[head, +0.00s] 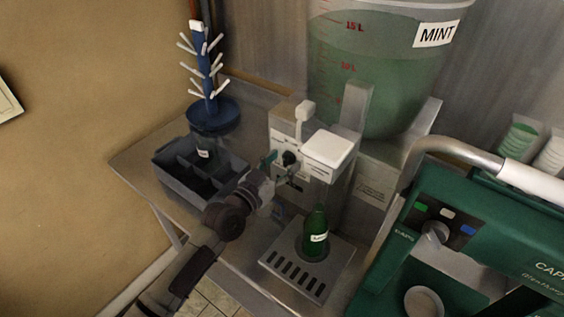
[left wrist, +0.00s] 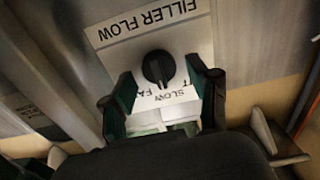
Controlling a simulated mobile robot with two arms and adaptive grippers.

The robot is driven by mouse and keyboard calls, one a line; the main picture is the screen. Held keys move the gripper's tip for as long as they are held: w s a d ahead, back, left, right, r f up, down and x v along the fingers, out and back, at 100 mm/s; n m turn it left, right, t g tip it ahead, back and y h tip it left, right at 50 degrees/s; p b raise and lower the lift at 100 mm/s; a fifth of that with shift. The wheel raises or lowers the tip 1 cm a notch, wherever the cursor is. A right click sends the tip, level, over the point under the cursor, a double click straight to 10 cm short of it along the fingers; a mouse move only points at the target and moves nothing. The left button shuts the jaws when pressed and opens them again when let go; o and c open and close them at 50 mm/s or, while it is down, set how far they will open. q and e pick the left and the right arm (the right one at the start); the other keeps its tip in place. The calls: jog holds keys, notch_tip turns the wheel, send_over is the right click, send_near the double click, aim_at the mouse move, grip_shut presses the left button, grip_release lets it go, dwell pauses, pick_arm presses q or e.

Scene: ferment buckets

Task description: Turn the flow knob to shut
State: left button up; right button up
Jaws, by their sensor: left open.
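The flow knob (head: 290,158) is a small black knob on the white front panel of the filler (head: 322,152). In the left wrist view the knob (left wrist: 158,68) sits on a plate reading "FILLER FLOW", upside down, with "SLOW" and a partly hidden "FA" beside it. My left gripper (head: 277,168) is in front of the panel. In the left wrist view its open fingers (left wrist: 160,78) stand either side of the knob, with gaps showing between fingers and knob. Other position labels are hidden or unreadable. My right gripper is not in view.
A green bottle (head: 316,235) stands on the slotted drip tray (head: 326,279) below the filler. A bucket labelled MINT (head: 385,75) stands behind. A blue bottle tree (head: 212,112) and grey crate (head: 228,160) are left. A green capping machine (head: 480,235) stands right.

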pick_arm(q)
jog(key=c, duration=1.1)
jog(key=shift+c, duration=0.2)
jog(key=shift+n, duration=0.4)
jog(key=n, duration=0.3)
jog(key=shift+a+n, duration=0.1)
jog(key=shift+n, duration=0.2)
jog(key=shift+n+b, duration=0.4)
jog(key=shift+n, duration=1.8)
